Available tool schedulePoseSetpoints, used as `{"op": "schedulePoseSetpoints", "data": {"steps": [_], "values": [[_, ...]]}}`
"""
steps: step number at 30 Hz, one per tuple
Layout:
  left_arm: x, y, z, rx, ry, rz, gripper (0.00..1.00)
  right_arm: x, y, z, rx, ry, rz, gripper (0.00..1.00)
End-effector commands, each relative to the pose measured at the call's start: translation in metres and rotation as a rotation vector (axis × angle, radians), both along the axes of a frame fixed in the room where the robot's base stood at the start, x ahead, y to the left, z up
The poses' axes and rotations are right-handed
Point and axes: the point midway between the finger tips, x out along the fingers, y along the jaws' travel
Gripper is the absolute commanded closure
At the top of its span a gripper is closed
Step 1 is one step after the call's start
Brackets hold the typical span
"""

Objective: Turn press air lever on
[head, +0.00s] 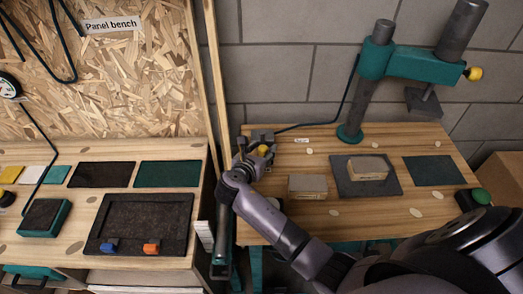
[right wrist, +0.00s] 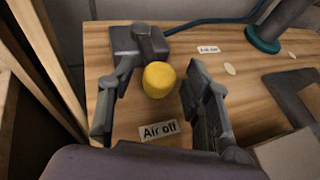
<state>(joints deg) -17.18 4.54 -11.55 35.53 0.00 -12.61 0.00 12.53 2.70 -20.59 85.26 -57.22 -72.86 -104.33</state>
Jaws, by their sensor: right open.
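The press air lever has a yellow knob (right wrist: 159,79) and a grey valve body (right wrist: 138,42) at the left back of the right-hand bench. In the right wrist view the knob lies between the two fingers, with visible gaps on both sides. A label reading "Air off" (right wrist: 158,130) lies on the near side of the knob. A smaller label (right wrist: 208,49) lies beyond, to the right; its text is hard to read. My right gripper (head: 257,155) is open around the knob, and partly hides the lever in the head view. My left gripper is out of view.
The press (head: 358,85) stands at the back of the bench, with a hose to the valve. A block (head: 307,184) sits near the gripper; another (head: 368,168) lies on a dark plate. A wooden post (head: 215,70) rises close on the left. A green button (head: 482,196) is at right.

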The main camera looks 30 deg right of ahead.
Motion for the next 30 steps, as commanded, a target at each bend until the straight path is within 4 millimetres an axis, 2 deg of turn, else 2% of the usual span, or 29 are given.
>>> {"op": "schedulePoseSetpoints", "data": {"steps": [2,22,30], "values": [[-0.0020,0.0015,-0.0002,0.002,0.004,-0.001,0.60,-0.0001,0.0000,0.0001,0.000,0.000,0.000,0.56],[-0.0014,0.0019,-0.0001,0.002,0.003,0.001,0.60,-0.0004,0.0004,0.0001,-0.001,0.001,0.000,1.00],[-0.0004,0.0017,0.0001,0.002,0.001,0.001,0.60,-0.0004,0.0005,0.0000,-0.001,0.001,0.000,1.00]]}}
